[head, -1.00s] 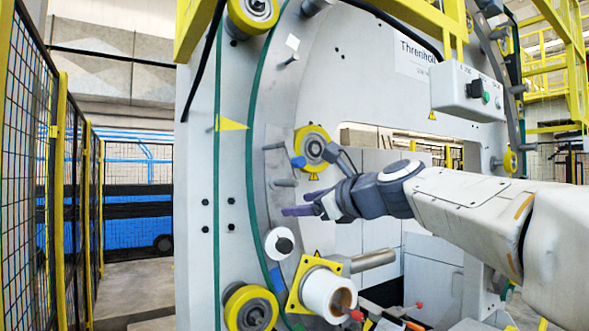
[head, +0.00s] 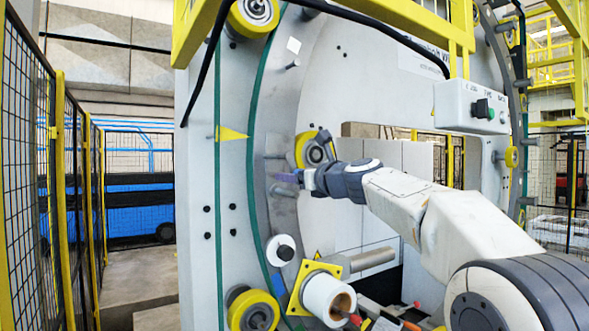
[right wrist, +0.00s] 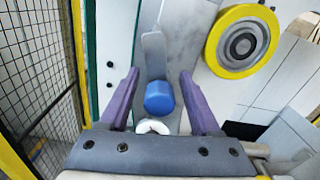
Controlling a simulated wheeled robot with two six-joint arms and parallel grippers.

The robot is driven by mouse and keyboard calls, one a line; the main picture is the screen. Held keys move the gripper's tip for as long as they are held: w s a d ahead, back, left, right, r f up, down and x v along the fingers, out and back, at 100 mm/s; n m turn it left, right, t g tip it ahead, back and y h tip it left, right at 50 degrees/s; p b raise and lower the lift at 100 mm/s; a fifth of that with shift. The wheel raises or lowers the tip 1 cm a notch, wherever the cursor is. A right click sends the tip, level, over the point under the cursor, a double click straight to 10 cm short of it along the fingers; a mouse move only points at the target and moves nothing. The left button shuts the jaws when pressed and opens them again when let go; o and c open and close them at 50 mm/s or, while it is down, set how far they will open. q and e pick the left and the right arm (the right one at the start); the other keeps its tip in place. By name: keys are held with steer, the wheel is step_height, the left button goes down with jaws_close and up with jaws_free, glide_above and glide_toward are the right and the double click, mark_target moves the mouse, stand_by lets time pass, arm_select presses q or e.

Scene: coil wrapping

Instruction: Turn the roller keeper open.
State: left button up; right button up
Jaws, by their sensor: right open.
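In the right wrist view a blue knob (right wrist: 159,97) sits at the lower end of a flat grey lever (right wrist: 154,55), which I take for the roller keeper. The lever stands nearly upright, to the left of a yellow-rimmed roller (right wrist: 242,42). My right gripper (right wrist: 160,73) is open, with one purple finger on each side of the knob and a gap visible on both sides. In the head view my right gripper (head: 287,179) is just below and left of the yellow roller (head: 304,150), and the knob is hidden or too small to make out. My left gripper is not in view.
Grey pegs (head: 282,191) stick out of the ring plate around the gripper. Below are a white tape roll (head: 322,294) on a yellow-flanged spindle and a white-and-black roller (head: 281,250). A control box (head: 470,106) hangs at upper right. A mesh fence (head: 25,170) stands at left.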

steer(key=shift+w, duration=0.1)
jaws_close()
stand_by(1.4)
